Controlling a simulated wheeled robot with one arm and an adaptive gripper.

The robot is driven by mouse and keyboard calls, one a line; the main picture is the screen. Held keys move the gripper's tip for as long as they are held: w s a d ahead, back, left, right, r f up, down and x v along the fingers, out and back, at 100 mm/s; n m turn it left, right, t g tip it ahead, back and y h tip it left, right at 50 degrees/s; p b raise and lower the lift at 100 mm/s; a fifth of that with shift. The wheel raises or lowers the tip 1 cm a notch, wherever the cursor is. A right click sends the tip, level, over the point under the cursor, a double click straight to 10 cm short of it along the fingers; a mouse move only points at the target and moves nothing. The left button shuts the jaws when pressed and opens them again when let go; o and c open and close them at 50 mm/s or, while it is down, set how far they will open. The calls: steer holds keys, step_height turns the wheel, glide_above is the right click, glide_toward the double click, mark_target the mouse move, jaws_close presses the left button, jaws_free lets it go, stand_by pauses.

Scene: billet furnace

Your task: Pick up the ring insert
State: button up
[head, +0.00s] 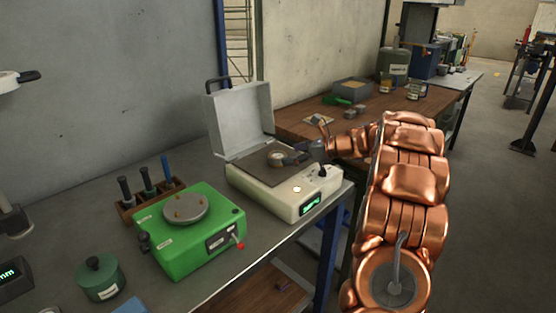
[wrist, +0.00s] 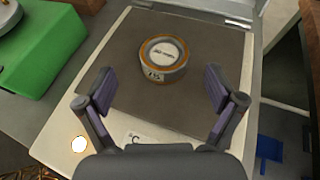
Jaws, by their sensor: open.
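A short round piece (wrist: 163,60), which I take to be the ring insert, has a pale lettered top, an orange-brown rim and a label on its side. It rests flat on the brown plate (wrist: 120,62) of the cream lidded box. In the head view the round piece (head: 277,158) is partly hidden by my gripper (head: 290,159). In the wrist view my gripper (wrist: 159,90) is open and empty. Its fingers are spread wider than the piece, on the near side of it, with a visible gap on both sides. Exact height above the plate is unclear.
The box's grey lid (head: 240,118) stands open behind the plate. A green device (head: 190,236) with a round disc stands left of the box. A wooden tool rack (head: 150,200) and a green jar (head: 101,279) are farther left. A brown workbench (head: 305,121) lies behind right.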

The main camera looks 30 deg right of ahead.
mark_target(278, 154)
steer(key=shift+w+r+p+x, duration=0.1)
steer(key=shift+p+x, duration=0.15)
steer(key=shift+x, duration=1.15)
steer(key=shift+w+r+p+x, duration=0.15)
steer(key=shift+p+x, duration=0.1)
steer(key=shift+x, duration=1.1)
steer(key=shift+d, duration=0.2)
steer(key=shift+c, duration=0.2)
jaws_close()
